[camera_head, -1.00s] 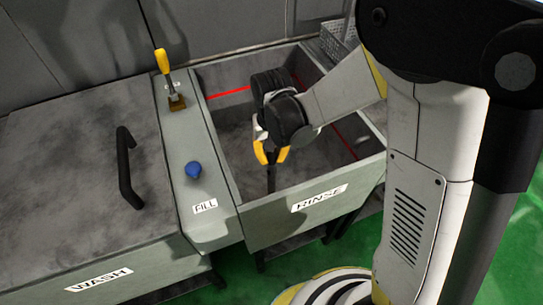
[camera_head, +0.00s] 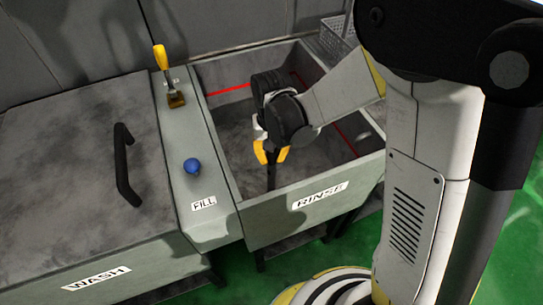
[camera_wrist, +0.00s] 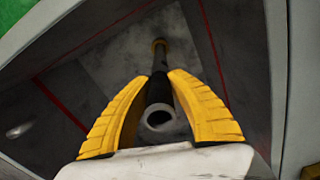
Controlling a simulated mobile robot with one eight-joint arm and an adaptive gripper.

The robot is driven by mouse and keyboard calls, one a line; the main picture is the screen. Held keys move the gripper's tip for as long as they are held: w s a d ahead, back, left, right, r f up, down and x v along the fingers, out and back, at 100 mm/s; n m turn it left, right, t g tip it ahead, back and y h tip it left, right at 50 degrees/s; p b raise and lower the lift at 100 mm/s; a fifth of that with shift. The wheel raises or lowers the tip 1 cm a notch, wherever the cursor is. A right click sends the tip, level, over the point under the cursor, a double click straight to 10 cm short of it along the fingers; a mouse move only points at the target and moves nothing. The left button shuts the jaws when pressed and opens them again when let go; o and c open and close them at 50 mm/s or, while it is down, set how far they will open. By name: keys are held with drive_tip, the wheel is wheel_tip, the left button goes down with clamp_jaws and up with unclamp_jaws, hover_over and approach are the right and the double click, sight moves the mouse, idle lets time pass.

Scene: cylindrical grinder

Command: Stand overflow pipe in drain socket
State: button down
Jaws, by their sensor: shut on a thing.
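The overflow pipe (camera_head: 271,178) is a dark, slim tube, hanging down from my gripper (camera_head: 270,153) inside the rinse tank (camera_head: 290,215). My gripper, with yellow fingers, is shut on the pipe near its upper end. In the wrist view my gripper (camera_wrist: 163,78) has a finger on each side of the pipe (camera_wrist: 159,92), whose open round end faces the camera.
The rinse tank's walls surround my gripper, with a red line along the inside. A panel with a blue knob (camera_head: 192,166) and a yellow-handled lever (camera_head: 161,58) stands to the left, beside the closed wash lid (camera_head: 70,150). A grey basket (camera_head: 336,38) is behind.

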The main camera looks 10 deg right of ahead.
drive_tip(key=shift+f+b, duration=0.35)
drive_tip(key=shift+f, duration=0.05)
drive_tip(key=c, duration=0.7)
unclamp_jaws()
drive_tip(key=shift+r, duration=0.15)
drive_tip(key=shift+r+p, duration=3.65)
drive_tip(key=shift+r, duration=1.25)
drive_tip(key=s+d+r+t+b, duration=0.1)
drive_tip(key=s+d+r+t, duration=0.1)
drive_tip(key=s+d+r, duration=0.1)
drive_tip(key=s+d+r+t+b, duration=0.1)
drive_tip(key=s+d+r+t, duration=0.1)
drive_tip(key=s+d+r, duration=0.2)
drive_tip(key=s+d+r+t+b, duration=0.1)
drive_tip(key=s+d+r+t, duration=0.2)
drive_tip(key=d+r, duration=0.3)
drive_tip(key=shift+s+d+r, duration=0.15)
drive_tip(key=shift+s+d, duration=0.1)
drive_tip(key=shift+s, duration=0.15)
